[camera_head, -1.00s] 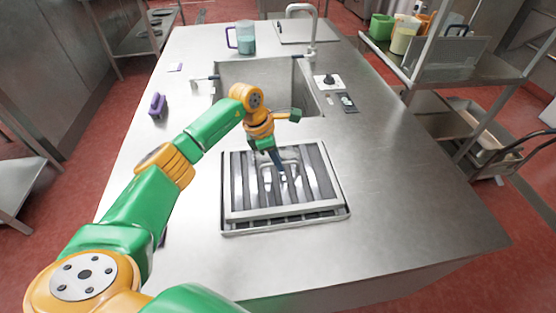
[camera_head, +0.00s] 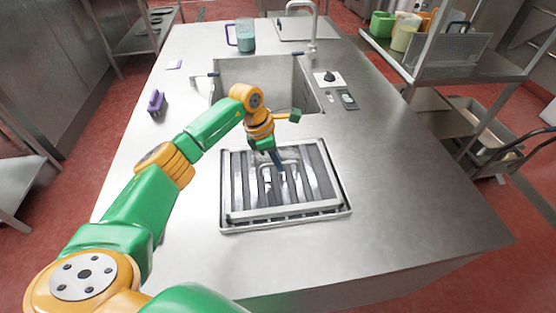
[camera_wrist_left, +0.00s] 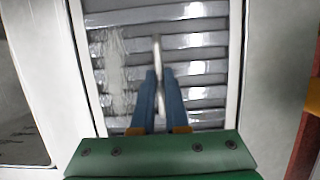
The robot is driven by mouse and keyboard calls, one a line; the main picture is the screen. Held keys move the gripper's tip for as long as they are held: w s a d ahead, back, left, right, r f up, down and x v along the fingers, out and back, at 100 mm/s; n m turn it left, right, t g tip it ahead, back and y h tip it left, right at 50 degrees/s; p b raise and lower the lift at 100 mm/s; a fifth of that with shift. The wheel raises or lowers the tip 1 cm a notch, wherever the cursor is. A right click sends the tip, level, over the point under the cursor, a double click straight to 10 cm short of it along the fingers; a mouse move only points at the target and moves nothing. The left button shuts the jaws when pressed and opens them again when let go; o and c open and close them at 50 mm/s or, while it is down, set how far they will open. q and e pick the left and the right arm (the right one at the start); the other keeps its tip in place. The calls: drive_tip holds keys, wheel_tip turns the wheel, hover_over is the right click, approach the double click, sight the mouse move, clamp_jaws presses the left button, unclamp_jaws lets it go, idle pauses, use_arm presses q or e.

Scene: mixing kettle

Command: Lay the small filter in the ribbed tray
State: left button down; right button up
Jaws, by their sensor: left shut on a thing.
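The small filter (camera_head: 240,185) is a pale metal frame with several slats and a loop handle. It lies flat in or just over the ribbed tray (camera_head: 288,225), whose front rim and ribs show below the filter's front edge. I cannot tell whether it rests fully on the tray. My left gripper (camera_head: 278,162) points down with its blue fingers shut on the filter's handle. The left wrist view shows the handle (camera_wrist_left: 157,52) between the fingertips (camera_wrist_left: 159,80), with the filter's slats (camera_wrist_left: 205,65) beyond. My right gripper is not in view.
A sink (camera_head: 262,80) with a tap (camera_head: 312,30) lies behind the tray. A jug (camera_head: 244,37) stands at the back, and a purple item (camera_head: 156,102) on the left. A small control knob (camera_head: 328,78) sits right of the sink. The counter right of the tray is clear.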

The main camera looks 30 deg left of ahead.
use_arm(q)
drive_tip(key=shift+f+b, duration=0.35)
drive_tip(key=shift+f, duration=0.05)
idle(0.4)
drive_tip(key=shift+c, duration=1.8)
unclamp_jaws()
drive_tip(key=shift+p+v, duration=0.9)
drive_tip(key=shift+v, duration=0.15)
drive_tip(key=shift+p+v, duration=1.95)
drive_tip(key=shift+v, duration=0.55)
